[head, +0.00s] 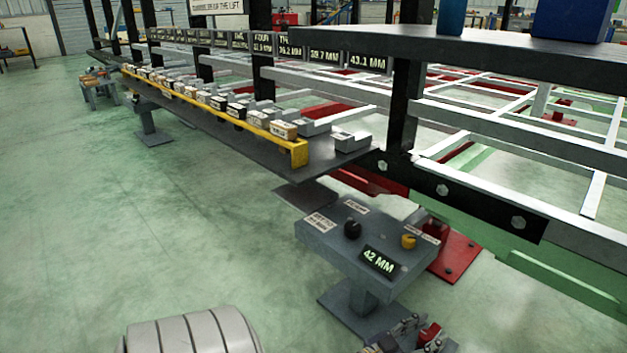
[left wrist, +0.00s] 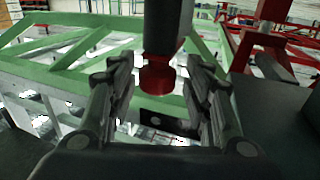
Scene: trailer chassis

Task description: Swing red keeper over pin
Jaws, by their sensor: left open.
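My left gripper (head: 412,338) shows at the bottom edge of the head view, partly cut off, with a small red piece (head: 429,334) at its fingers. In the left wrist view the left gripper (left wrist: 158,80) is open, one finger on each side. Between the fingers a red round-ended part (left wrist: 158,78) shows below a dark upright block (left wrist: 168,25). I cannot tell whether this red part is the keeper, nor whether the fingers touch it. I cannot make out the pin. My right gripper is not in view.
A grey control pedestal (head: 335,262) with two knobs and a "42 MM" display (head: 379,260) stands beside the chassis rail (head: 480,205). A red bracket (head: 455,256) is behind it. A long shelf (head: 240,150) holds several labelled blocks.

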